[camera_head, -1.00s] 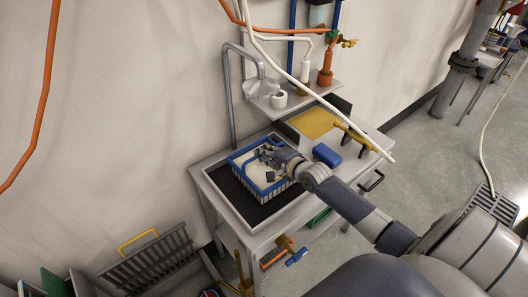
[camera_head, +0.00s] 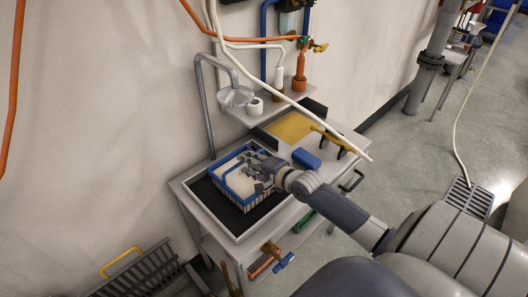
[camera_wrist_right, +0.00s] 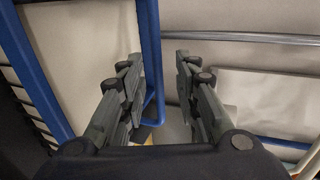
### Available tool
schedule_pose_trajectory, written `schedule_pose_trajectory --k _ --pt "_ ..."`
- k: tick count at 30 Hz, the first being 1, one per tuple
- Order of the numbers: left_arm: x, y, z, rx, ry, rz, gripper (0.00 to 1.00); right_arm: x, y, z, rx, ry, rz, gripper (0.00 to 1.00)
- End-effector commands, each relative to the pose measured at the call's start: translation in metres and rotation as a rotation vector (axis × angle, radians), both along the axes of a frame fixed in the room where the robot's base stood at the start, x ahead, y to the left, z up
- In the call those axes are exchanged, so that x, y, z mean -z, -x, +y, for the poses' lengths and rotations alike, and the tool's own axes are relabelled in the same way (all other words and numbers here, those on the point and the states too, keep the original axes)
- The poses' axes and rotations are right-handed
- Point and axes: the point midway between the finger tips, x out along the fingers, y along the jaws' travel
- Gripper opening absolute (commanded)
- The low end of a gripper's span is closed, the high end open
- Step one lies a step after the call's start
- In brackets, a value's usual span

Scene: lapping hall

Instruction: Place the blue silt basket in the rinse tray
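The blue silt basket (camera_head: 228,193), with a pale inside and ribbed sides, stands upright within the rinse tray (camera_head: 205,195), whose dark floor shows around it. My right gripper (camera_head: 254,164) reaches in from the right, over the basket's open top. In the right wrist view its two fingers (camera_wrist_right: 158,62) are apart with nothing clamped between them. A blue bar of the basket (camera_wrist_right: 152,50) runs between the fingers in that picture, closer to the left one; whether it touches is unclear. My left gripper is not in view.
A blue block (camera_head: 306,158) and a yellow pad (camera_head: 290,127) lie on the bench right of the tray. A shower-like head (camera_head: 236,97) on a bent pipe hangs behind the basket. A white hose (camera_head: 315,118) crosses above the bench. A slotted rack (camera_head: 140,272) stands at lower left.

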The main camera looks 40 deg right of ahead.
Motion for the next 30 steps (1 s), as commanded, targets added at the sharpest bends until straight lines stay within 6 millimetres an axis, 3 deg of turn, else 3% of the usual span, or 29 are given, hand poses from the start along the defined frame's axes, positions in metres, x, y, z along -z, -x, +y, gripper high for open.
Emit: schedule_pose_trajectory --k 6,13,19,30 --pt "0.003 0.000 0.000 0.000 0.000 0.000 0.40 -0.011 0.039 -0.003 -0.001 0.000 0.003 0.30" --pt "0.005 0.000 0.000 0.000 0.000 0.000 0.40 -0.023 0.067 -0.005 0.000 0.000 0.003 0.30" --pt "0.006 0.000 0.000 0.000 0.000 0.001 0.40 -0.028 0.078 -0.006 0.000 0.000 0.002 0.30" --pt "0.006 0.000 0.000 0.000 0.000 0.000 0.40 -0.029 0.079 -0.006 0.000 0.000 0.001 0.30"
